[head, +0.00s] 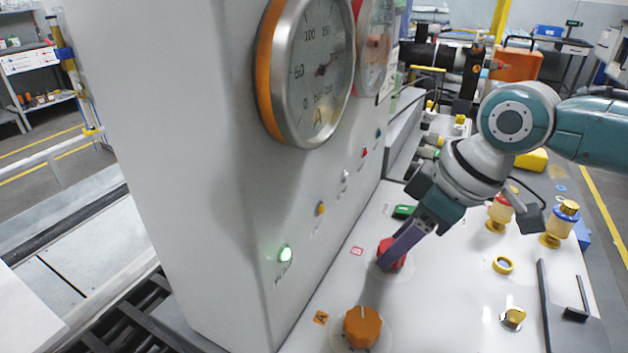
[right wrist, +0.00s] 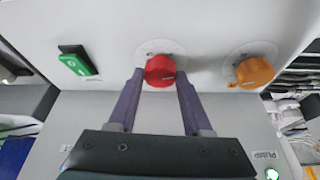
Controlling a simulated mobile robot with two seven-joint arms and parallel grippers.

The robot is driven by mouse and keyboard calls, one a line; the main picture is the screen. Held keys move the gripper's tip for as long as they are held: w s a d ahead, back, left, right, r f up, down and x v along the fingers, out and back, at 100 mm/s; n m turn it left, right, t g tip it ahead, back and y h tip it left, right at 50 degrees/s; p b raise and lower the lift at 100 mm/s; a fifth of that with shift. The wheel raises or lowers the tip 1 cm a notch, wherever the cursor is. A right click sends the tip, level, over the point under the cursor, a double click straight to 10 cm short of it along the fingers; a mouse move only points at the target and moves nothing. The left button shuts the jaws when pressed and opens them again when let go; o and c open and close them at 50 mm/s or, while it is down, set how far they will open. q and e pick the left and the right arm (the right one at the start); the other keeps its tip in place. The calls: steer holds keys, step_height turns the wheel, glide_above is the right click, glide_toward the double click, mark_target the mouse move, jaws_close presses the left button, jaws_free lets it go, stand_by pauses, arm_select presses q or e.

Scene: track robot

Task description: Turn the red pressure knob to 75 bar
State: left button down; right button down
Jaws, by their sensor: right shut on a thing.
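The red knob (head: 388,247) sits on the white sloping panel, with a red-outlined label beside it. My right gripper (head: 392,262) reaches down to it from the upper right, and its purple fingers partly hide it. In the right wrist view the red knob (right wrist: 160,70) lies between the fingertips (right wrist: 160,76), one on each side, and the gripper is shut on it. A pointer line shows at the knob's lower right. The red-rimmed gauge (head: 374,45) is partly hidden behind the orange-rimmed gauge, and its reading is unclear. My left gripper is not in view.
An orange knob (head: 362,327) marked A stands nearer on the panel, and a green switch (head: 403,212) lies beyond the red knob. The orange-rimmed gauge (head: 308,70) is on the upright cabinet. A lit green lamp (head: 285,253) and brass-capped fittings (head: 513,318) are nearby.

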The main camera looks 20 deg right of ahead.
steer(key=m+p, duration=0.1)
steer(key=p, duration=0.1)
steer(key=m+h+p, duration=0.1)
steer(key=m+p, duration=0.1)
steer(key=p, duration=0.1)
steer(key=shift+a+r, duration=0.15)
steer(key=shift+r, duration=0.15)
steer(key=m+h+p, duration=0.1)
steer(key=m+p, duration=0.1)
steer(key=shift+f+m+t, duration=0.15)
steer(key=shift+m+t, duration=0.15)
steer(key=shift+m, duration=0.1)
steer(key=shift+m+p, duration=0.3)
steer(key=shift+p, duration=0.15)
steer(key=shift+f+h, duration=0.1)
steer(key=shift+h, duration=0.2)
steer(key=shift+c, duration=1.6)
jaws_free()
steer(key=shift+s, duration=0.1)
